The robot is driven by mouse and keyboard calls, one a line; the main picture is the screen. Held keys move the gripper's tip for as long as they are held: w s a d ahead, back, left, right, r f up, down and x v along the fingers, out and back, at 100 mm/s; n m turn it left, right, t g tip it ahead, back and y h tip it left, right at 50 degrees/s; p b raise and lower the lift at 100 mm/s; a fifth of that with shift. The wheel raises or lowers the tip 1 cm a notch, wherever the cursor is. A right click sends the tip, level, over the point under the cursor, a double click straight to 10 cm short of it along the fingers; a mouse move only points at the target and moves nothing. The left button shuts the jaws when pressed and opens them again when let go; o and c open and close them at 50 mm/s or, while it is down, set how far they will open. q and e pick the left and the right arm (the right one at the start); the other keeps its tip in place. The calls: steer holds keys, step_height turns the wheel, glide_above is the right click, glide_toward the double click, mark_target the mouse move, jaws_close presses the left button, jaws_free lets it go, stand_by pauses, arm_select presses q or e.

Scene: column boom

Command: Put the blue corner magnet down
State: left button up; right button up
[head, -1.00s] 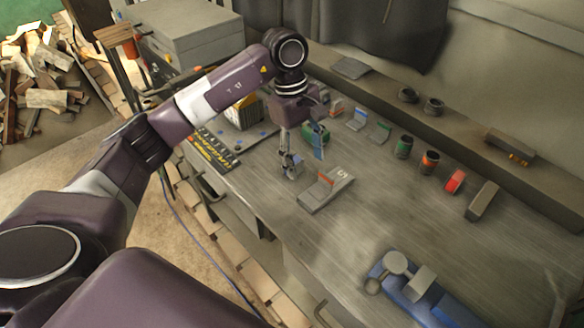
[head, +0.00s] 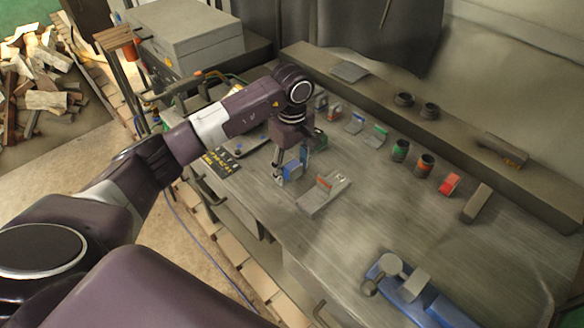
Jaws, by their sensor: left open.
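The blue corner magnet (head: 293,173) stands on the workbench (head: 250,185), left of the grey block with an orange part. My left gripper (head: 290,163) points down over the magnet, with its fingers apart around it. The left gripper is open; I cannot tell whether a finger touches the magnet. The gripper's body and fingers hide part of the magnet. My right gripper is out of view.
The grey block (head: 326,196) lies close right of the gripper. A blue tool (head: 425,298) lies at the front right. The bench middle is clear.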

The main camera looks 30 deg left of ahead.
arm_select(q)
steer(key=c, duration=1.4)
steer(key=shift+w, duration=0.1)
jaws_close()
steer(key=shift+r, duration=0.15)
